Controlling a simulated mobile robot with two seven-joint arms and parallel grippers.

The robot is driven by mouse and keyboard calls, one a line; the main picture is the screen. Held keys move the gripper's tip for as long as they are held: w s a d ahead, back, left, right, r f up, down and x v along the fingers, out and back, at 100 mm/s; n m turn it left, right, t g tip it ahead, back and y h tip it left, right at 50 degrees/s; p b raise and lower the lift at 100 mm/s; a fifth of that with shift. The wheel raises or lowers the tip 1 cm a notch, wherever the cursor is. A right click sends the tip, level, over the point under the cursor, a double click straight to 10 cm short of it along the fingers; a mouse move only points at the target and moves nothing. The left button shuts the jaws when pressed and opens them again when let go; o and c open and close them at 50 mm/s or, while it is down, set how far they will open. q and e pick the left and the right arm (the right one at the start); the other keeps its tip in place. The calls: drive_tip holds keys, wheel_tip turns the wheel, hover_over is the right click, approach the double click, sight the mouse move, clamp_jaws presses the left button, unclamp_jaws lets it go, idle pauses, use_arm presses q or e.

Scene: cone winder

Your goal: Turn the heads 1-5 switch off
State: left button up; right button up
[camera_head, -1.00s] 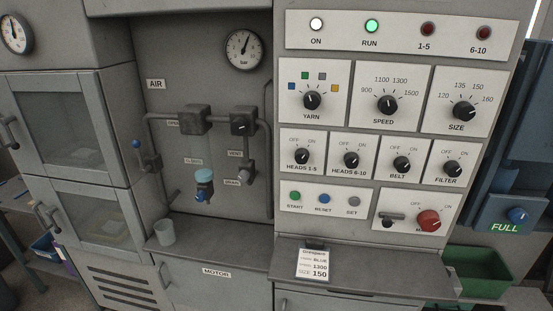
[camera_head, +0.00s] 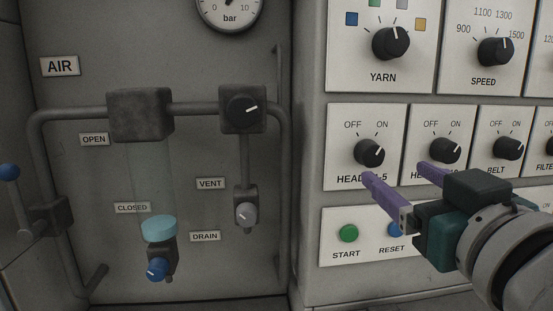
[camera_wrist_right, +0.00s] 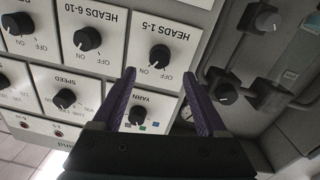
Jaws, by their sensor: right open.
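The heads 1-5 switch (camera_head: 369,153) is a black round knob on a white plate, with its white mark toward ON at the upper right. It shows upside down in the right wrist view (camera_wrist_right: 160,56), its mark again toward ON. My right gripper (camera_head: 394,173) has purple fingers, spread open and empty. In the head view its fingertips are just below the knob and partly cover the HEADS 1-5 label. In the right wrist view the knob lies beyond the gap between the fingertips (camera_wrist_right: 160,73). Contact with the knob does not show. My left gripper is not in view.
The heads 6-10 switch (camera_head: 445,151) stands close on the right, with the belt switch (camera_head: 508,147) beyond. The yarn knob (camera_head: 390,43) is above. The green start button (camera_head: 348,233) is below. Air pipes and a valve (camera_head: 242,110) are on the left.

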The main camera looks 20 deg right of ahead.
sight(374, 158)
drive_tip(key=p+x, duration=0.1)
drive_tip(key=x, duration=0.6)
drive_tip(key=shift+w+d, duration=0.1)
drive_tip(key=shift+w, duration=0.15)
drive_tip(key=shift+c, duration=0.2)
clamp_jaws()
